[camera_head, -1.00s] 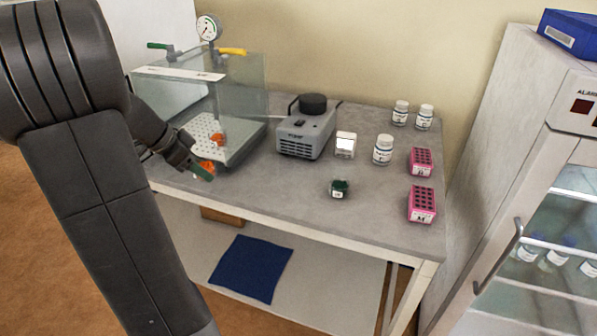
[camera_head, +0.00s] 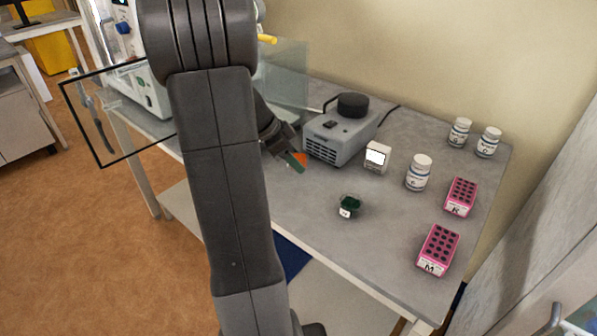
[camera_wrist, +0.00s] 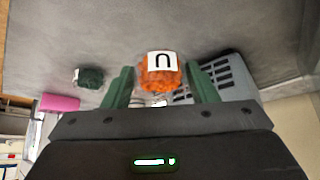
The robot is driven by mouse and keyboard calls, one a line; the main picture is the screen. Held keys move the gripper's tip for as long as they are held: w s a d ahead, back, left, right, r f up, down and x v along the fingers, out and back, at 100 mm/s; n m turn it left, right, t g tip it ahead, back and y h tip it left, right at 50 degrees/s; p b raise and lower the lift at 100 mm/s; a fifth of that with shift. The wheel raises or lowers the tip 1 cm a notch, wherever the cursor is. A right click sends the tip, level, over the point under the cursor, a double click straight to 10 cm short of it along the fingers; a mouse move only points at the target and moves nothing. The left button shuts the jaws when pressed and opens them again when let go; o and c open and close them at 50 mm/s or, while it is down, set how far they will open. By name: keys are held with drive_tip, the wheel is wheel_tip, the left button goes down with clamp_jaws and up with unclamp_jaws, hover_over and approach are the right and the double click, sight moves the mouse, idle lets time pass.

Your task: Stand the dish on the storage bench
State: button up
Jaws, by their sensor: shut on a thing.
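My gripper (camera_head: 293,161) is over the grey table, just left of the grey pump. Its green fingers are shut on a small dish with orange contents (camera_wrist: 160,78). The dish's white label, with a dark letter, faces the wrist camera. In the head view only a bit of the dish's orange (camera_head: 299,159) shows beside a finger. Whether the dish touches the tabletop I cannot tell. No bench is marked as the storage bench; the grey table (camera_head: 300,205) is nearest, and another bench (camera_head: 22,125) stands far left.
The grey pump (camera_head: 340,138), white box (camera_head: 377,157), green dish (camera_head: 349,207), white bottles (camera_head: 418,173) and pink racks (camera_head: 438,250) stand on the table. A glass chamber (camera_head: 290,75) is partly behind my arm; its black-edged door (camera_head: 118,110) stands open. Floor is clear at left.

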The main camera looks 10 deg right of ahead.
sight(292, 169)
drive_tip(key=shift+f, duration=2.6)
drive_tip(key=o, duration=1)
drive_tip(key=shift+r, duration=0.1)
drive_tip(key=shift+a+r, duration=0.15)
drive_tip(key=shift+r, duration=0.25)
drive_tip(key=v, duration=1.1)
drive_tip(key=shift+r, duration=0.2)
